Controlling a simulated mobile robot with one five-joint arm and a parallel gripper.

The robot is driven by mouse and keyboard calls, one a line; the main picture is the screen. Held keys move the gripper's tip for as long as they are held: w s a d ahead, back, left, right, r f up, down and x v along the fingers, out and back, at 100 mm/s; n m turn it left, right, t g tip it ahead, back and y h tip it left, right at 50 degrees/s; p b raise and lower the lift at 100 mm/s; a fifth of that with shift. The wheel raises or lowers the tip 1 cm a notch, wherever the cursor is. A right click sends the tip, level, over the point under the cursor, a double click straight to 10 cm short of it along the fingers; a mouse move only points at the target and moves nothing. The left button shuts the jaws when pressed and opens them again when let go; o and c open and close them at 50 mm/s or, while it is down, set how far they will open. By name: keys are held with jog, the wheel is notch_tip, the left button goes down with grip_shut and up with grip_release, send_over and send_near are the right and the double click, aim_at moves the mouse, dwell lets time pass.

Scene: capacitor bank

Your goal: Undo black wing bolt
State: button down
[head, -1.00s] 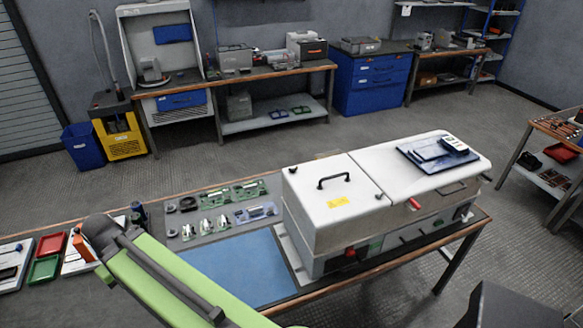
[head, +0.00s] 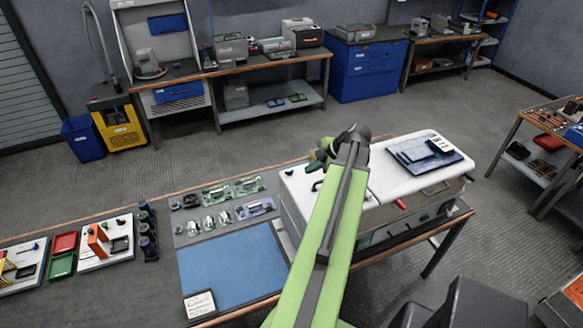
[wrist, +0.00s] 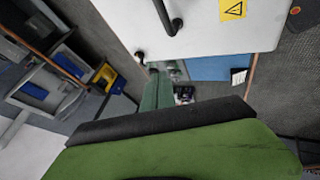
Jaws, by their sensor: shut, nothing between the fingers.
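A small black knob, which looks like the wing bolt (wrist: 140,57), sits at the corner of the white lid (wrist: 205,28) in the wrist view. Its wings are too small to make out. My gripper (wrist: 154,74) is shut and empty, its green fingers just below and beside the knob in that view, apparently apart from it. In the head view my gripper (head: 316,163) is over the left end of the white-lidded machine (head: 424,150). My arm hides much of the lid there.
A black handle (wrist: 170,18) stands on the lid close to the knob. A dark blue tray (head: 420,160) with a device lies on the lid's right part. A blue mat (head: 228,265) and several small parts lie left of the machine.

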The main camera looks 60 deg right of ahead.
aim_at(289, 172)
jog(key=b+x, duration=0.4)
jog(key=x, duration=0.1)
jog(key=b+x, duration=0.4)
jog(key=x, duration=0.1)
jog(key=shift+s+d+f+b, duration=0.1)
jog(key=shift+s+f+b, duration=0.05)
jog(key=shift+f+b, duration=0.25)
jog(key=w+d, duration=0.2)
jog(key=w, duration=0.1)
jog(key=shift+r+p, duration=0.35)
jog(key=shift+w+d, duration=0.2)
